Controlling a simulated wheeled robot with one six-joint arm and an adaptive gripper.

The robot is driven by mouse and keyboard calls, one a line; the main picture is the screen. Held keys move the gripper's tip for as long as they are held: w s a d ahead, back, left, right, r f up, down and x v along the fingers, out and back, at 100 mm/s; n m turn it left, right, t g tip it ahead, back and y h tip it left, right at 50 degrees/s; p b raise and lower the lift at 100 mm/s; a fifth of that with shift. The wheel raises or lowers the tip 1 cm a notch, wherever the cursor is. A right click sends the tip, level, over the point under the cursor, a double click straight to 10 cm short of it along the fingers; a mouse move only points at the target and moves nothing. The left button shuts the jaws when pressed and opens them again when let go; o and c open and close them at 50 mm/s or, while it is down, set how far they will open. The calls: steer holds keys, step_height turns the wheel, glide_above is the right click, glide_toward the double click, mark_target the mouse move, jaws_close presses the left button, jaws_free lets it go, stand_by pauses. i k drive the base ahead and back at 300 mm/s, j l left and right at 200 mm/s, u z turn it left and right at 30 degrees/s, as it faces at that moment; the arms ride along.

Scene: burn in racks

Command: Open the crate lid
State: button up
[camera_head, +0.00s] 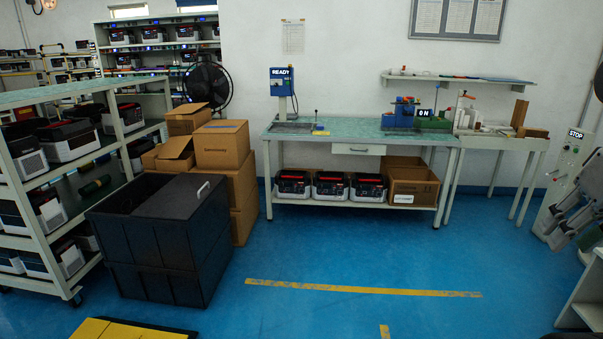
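A large black crate (160,270) stands on the blue floor at the left. Its dark lid panel (172,196) lies flat over the right part of the top. A light-coloured handle (203,189) sits near the lid's right edge. The left part of the crate top is darker and looks open, but the inside is too dark to make out. I cannot clearly see my gripper in this view, and nothing is seen touching the lid or handle.
Cardboard boxes (222,146) are stacked right behind the crate. A shelf rack (62,98) with devices stands close on its left. A yellow block (125,331) lies in front. A workbench (355,136) stands behind; the floor (350,255) right of the crate is clear.

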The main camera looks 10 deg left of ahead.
mark_target(178, 200)
steer(key=i+u, duration=0.15)
steer(key=i, duration=0.4)
steer(key=i+l+u, duration=0.15)
steer(key=i, duration=0.4)
steer(key=i+u, duration=0.15)
steer(key=i, duration=0.4)
steer(key=i+j+u, duration=0.25)
steer(key=u, duration=0.25)
steer(key=i+u, duration=0.5)
steer(key=i+j+u, duration=0.3)
steer(key=i+j, duration=0.15)
steer(key=j, duration=0.1)
